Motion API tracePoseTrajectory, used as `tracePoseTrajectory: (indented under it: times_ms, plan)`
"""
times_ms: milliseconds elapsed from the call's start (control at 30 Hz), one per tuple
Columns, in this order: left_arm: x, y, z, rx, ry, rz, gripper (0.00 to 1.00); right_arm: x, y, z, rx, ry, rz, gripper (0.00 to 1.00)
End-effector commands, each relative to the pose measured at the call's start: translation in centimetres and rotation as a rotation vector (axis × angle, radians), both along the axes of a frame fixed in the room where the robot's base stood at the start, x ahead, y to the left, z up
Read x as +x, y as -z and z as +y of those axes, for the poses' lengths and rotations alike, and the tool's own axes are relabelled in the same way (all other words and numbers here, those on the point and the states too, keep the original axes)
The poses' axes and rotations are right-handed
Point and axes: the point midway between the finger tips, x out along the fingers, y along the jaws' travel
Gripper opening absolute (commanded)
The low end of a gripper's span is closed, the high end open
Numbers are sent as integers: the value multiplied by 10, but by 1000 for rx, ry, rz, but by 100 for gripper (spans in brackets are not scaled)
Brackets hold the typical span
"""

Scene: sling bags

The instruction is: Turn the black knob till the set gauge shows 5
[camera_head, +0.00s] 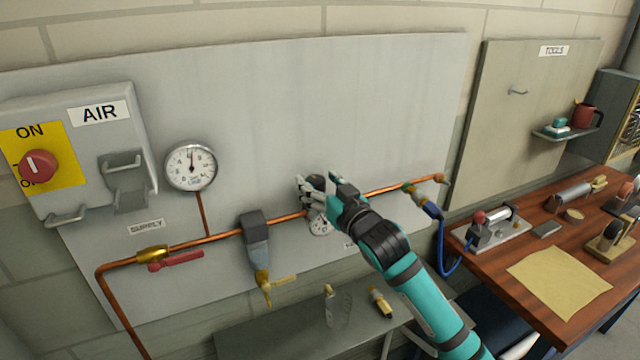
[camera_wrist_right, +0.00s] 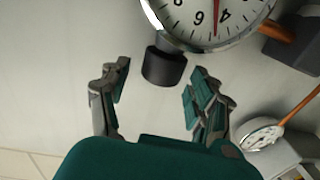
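The black knob (camera_head: 318,182) sits above the small set gauge (camera_head: 320,226) on the grey panel; both are partly hidden by my right gripper in the head view. My right gripper (camera_head: 324,182) is open around the knob. In the right wrist view the knob (camera_wrist_right: 165,67) lies between the fingertips (camera_wrist_right: 162,68), with a gap on each side. The set gauge (camera_wrist_right: 205,15) shows at the top of that view, cut off and turned over. Its red needle appears to point between 4 and 6; the exact reading is unclear. My left gripper is not in view.
A larger gauge (camera_head: 190,166) hangs left on the panel. The copper pipe (camera_head: 225,234) carries a red-handled valve (camera_head: 175,261) and a grey filter (camera_head: 256,240). A blue hose (camera_head: 441,240) hangs right of my arm. A wooden bench (camera_head: 500,270) with tools stands at right.

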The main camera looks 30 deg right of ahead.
Motion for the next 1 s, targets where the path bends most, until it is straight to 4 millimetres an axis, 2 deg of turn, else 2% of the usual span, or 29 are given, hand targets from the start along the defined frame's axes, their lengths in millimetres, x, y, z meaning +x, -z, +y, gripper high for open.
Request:
tracePoseTrajectory:
  times_ms: [233, 367, 800, 1000]
  plan:
    - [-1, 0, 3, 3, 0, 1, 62, 0, 0, 0, 1, 0, 0, 64]
    - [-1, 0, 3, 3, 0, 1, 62, -9, 1, 0, 1, -1, 2, 64]
    - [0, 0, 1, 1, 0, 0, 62, -96, 2, -1, 0, 0, 3, 64]
    - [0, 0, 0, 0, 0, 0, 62, -117, 1, -2, 1, 0, 1, 64]
